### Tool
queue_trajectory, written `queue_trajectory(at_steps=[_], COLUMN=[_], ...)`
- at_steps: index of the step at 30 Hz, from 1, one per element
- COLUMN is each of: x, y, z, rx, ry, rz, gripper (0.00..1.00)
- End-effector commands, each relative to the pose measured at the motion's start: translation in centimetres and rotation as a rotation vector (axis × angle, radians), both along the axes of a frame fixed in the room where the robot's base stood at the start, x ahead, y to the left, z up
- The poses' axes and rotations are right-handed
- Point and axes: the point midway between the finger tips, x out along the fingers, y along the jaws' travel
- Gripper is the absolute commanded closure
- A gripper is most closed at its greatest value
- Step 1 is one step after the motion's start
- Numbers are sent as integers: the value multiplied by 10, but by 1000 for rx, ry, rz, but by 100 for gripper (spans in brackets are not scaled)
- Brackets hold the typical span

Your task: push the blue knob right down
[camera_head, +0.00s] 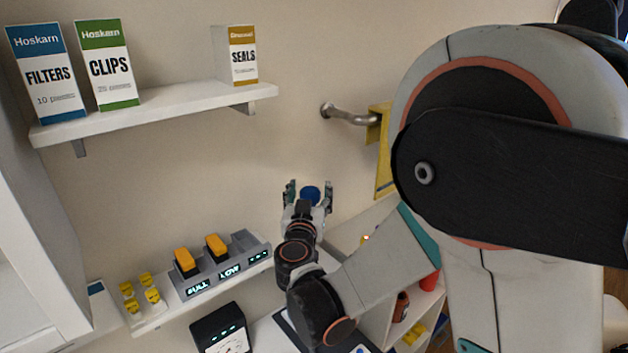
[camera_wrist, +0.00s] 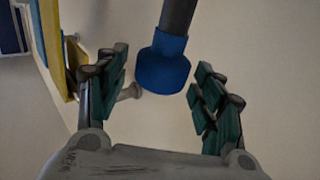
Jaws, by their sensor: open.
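The blue knob (camera_head: 310,193) shows small between my fingers in the head view. In the wrist view the blue knob (camera_wrist: 163,68) sits at the end of a dark shaft that enters from the top edge. My gripper (camera_head: 310,185) is open, with one finger on each side of the knob in the picture. In the wrist view there is a gap between the knob and each finger, and nothing is held. The shaft's far end and its mount are out of view.
A wall shelf (camera_head: 160,103) with boxes is at upper left. A grey charger-like panel (camera_head: 245,256) with two orange blocks and a black gauge box (camera_head: 221,331) stand lower left. A metal wall rail (camera_head: 350,116) and yellow item (camera_head: 383,185) are right of my gripper.

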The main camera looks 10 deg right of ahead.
Motion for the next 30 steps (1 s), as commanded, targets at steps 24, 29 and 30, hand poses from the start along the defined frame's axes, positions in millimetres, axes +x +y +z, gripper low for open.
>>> queue_trajectory(at_steps=[24, 29, 30], x=[1, 1, 1], y=[1, 1, 1], z=[-1, -6, -9], rx=[0, 0, 0], ry=[0, 0, 0], rz=[2, 2, 2], gripper=[100, 100, 100])
